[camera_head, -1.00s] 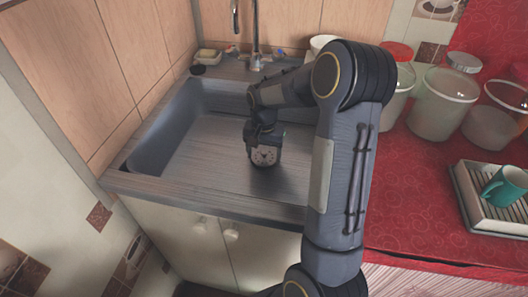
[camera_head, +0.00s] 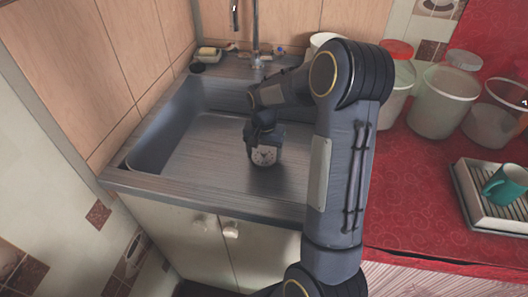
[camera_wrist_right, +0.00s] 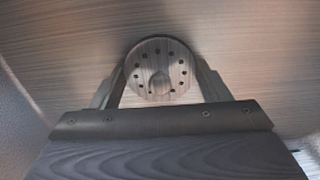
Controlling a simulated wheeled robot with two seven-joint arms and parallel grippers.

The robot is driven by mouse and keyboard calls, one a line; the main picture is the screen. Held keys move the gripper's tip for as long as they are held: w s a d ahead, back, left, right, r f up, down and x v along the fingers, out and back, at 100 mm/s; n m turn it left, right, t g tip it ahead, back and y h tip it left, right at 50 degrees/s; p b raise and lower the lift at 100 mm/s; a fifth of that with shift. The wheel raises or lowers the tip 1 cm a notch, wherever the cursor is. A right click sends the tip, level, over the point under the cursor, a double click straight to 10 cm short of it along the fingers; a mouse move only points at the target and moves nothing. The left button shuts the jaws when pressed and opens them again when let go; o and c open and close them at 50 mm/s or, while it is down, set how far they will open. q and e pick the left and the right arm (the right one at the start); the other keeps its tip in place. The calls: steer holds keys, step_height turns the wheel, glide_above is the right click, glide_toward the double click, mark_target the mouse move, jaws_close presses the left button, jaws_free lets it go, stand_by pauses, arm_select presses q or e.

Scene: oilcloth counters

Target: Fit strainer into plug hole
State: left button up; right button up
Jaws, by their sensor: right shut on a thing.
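The strainer (camera_head: 264,156) is a round, pale metal disc with a ring of small dark holes and a central knob. In the right wrist view the strainer (camera_wrist_right: 160,68) sits between my two fingers, its holed face towards the camera. My right gripper (camera_head: 263,151) is shut on it, inside the sink basin (camera_head: 205,150). A dark shadow lies around the strainer's far edge on the sink floor (camera_wrist_right: 250,50). The plug hole does not show; I cannot tell whether the strainer touches the floor. My left gripper is out of view.
The tap (camera_head: 256,35) stands at the sink's back edge, near a soap dish (camera_head: 208,53) and a black round thing (camera_head: 197,67). My right arm crosses the sink's right side. The red counter (camera_head: 420,195) holds several jars and a rack (camera_head: 485,212) with a teal mug (camera_head: 505,184).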

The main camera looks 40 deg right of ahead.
steer(key=shift+s+a+f, duration=0.15)
steer(key=shift+f, duration=0.25)
stand_by(0.5)
steer(key=o, duration=1)
steer(key=shift+f, duration=0.1)
steer(key=shift+c, duration=0.2)
steer(key=shift+o, duration=0.3)
steer(key=shift+s, duration=0.1)
steer(key=shift+d+r+p, duration=0.2)
steer(key=shift+r+p, duration=0.2)
steer(key=shift+r, duration=0.15)
steer(key=shift+d+r+p, duration=0.15)
steer(key=shift+r+p, duration=0.25)
steer(key=shift+r, duration=0.15)
steer(key=shift+w+a+r+p, duration=0.1)
steer(key=shift+r+p, duration=0.45)
steer(key=shift+r, duration=0.2)
steer(key=shift+w+a+r+p, duration=0.1)
steer(key=shift+r+p, duration=0.4)
steer(key=shift+r, duration=0.2)
steer(key=shift+r+p, duration=1.4)
steer(key=shift+r, duration=0.3)
